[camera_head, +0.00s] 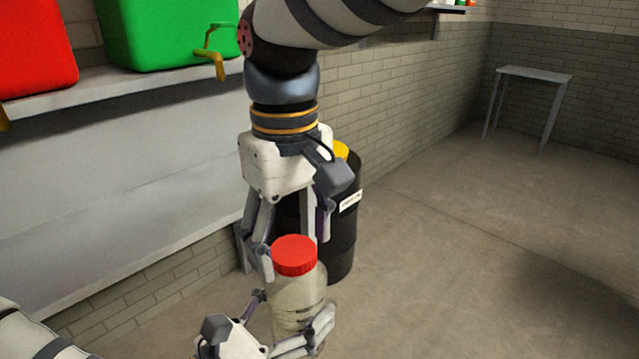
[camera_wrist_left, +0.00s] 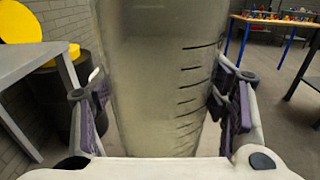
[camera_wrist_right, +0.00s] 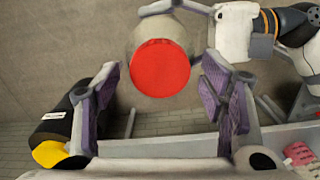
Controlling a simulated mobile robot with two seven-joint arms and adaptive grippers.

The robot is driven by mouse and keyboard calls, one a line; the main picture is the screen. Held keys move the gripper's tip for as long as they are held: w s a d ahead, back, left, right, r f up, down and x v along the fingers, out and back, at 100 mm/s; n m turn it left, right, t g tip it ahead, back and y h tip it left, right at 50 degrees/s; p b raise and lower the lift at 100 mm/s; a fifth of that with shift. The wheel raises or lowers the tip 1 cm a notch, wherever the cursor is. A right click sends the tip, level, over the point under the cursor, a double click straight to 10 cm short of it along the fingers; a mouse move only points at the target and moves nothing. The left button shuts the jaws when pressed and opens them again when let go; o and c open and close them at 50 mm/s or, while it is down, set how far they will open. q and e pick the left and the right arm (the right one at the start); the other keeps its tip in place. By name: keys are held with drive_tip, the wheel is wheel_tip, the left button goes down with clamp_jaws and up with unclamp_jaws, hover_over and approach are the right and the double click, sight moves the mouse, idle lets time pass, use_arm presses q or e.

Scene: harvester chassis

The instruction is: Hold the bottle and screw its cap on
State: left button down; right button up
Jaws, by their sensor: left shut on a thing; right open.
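The bottle (camera_head: 298,295) is clear with dark graduation marks and stands roughly upright. Its body fills the middle of the left wrist view (camera_wrist_left: 165,90). My left gripper (camera_head: 295,310) is shut around the lower body. The red cap (camera_head: 294,255) sits on the bottle's top; I cannot tell how tightly. My right gripper (camera_head: 296,252) comes down from above with fingers open on either side of the cap. In the right wrist view the cap (camera_wrist_right: 160,68) lies ahead, between the spread fingers, with gaps on both sides.
A black drum (camera_head: 343,235) with a yellow top stands behind the grippers. A grey shelf (camera_head: 120,80) along the wall at left carries red (camera_head: 35,45) and green (camera_head: 165,35) containers. The floor at right is open, with a small table (camera_head: 535,75) far back.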

wheel_tip(320, 180, up, 4)
drive_tip(key=shift+r, duration=0.1)
drive_tip(key=shift+c, duration=0.2)
drive_tip(key=shift+s+a+r+n, duration=0.1)
drive_tip(key=shift+a+n, duration=0.05)
drive_tip(key=shift+n, duration=0.55)
wheel_tip(320, 180, up, 3)
drive_tip(key=n, duration=0.7)
drive_tip(key=shift+f+n, duration=0.2)
drive_tip(key=shift+n, duration=0.2)
drive_tip(key=shift+r+n, duration=0.25)
drive_tip(key=shift+n, duration=0.45)
drive_tip(key=shift+f, duration=0.1)
wheel_tip(320, 180, down, 8)
drive_tip(key=shift+r, duration=0.1)
